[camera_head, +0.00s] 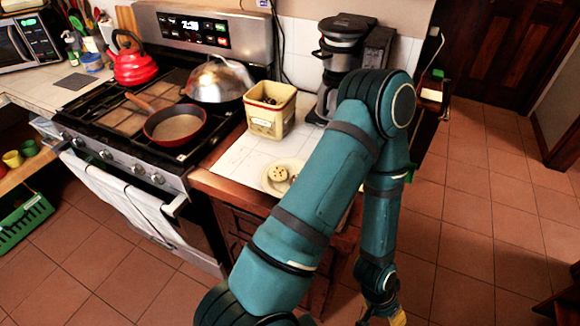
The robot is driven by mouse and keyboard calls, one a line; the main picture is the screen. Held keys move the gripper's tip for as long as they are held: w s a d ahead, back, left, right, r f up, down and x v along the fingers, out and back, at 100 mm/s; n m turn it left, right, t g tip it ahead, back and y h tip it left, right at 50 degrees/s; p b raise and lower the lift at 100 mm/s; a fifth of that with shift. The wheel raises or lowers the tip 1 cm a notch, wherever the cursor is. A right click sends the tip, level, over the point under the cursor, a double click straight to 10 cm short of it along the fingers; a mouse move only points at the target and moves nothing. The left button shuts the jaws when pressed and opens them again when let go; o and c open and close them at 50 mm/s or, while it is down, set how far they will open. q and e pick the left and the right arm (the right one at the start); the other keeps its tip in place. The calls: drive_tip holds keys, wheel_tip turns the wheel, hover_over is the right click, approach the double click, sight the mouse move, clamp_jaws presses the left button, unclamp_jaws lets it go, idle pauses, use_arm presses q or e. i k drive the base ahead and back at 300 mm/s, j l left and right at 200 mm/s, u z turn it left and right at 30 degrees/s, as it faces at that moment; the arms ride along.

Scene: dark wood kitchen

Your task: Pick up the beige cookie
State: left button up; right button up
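A beige cookie (280,174) with dark spots lies on a pale round plate (270,185) near the front of the tiled counter. My arm covers the plate's right side, so what else lies there is partly hidden. My teal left arm rises from the bottom, bends over near the coffee maker and hangs down to the right of the counter. My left gripper (392,316) is at the bottom edge, cut off, well below and right of the plate and apart from the cookie. Its fingertips do not show clearly. My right gripper is not in view.
A beige square canister (270,112) stands behind the plate, with a coffee maker (337,62) at the back right. Left is a stove with a red pan (174,126), a domed metal lid (219,82) and a red kettle (133,66). Tiled floor is open at right.

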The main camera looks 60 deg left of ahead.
sight(278, 174)
drive_tip(key=u, duration=1.95)
drive_tip(key=z, duration=0.45)
